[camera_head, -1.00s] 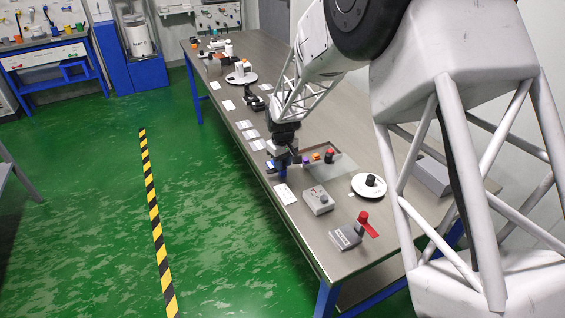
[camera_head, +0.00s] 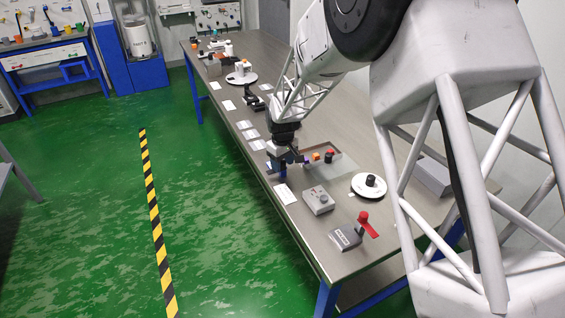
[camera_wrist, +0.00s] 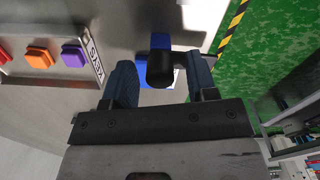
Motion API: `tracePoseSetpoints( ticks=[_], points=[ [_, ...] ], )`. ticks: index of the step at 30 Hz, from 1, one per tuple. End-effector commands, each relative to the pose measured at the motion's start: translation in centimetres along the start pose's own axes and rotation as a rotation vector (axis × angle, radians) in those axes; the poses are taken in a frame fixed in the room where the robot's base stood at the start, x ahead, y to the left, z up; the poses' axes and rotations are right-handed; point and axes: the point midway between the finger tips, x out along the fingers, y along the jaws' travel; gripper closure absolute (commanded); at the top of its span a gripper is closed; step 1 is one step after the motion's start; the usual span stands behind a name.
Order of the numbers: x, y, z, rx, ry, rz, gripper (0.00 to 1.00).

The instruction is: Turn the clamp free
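In the wrist view a blue clamp (camera_wrist: 160,41) with a black rounded handle (camera_wrist: 160,70) stands at the table edge. My gripper (camera_wrist: 160,75) is open, with one finger on each side of the handle. A gap shows between each finger and the handle, so they look apart. In the head view my gripper (camera_head: 287,163) is low over the near edge of the table, and the clamp is mostly hidden by it and hard to make out.
A tray labelled KEYS (camera_wrist: 93,68) holds a purple key block (camera_wrist: 73,56), an orange one (camera_wrist: 39,57) and a red one beside my gripper.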

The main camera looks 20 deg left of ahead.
Motion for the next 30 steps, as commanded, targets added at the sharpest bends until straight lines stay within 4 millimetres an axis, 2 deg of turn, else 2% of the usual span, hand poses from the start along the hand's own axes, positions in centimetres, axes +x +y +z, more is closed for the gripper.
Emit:
tracePoseSetpoints(
  ticks=[5,11,24,30],
  points=[
    [-0.1,0.0,0.0,0.000,0.000,0.000,0.48],
    [-1.1,0.0,0.0,0.000,0.002,0.001,0.48],
    [-6.3,0.0,0.0,0.000,0.002,0.001,0.48],
    [-7.6,0.0,0.0,0.000,0.000,0.000,0.48]
  ],
)
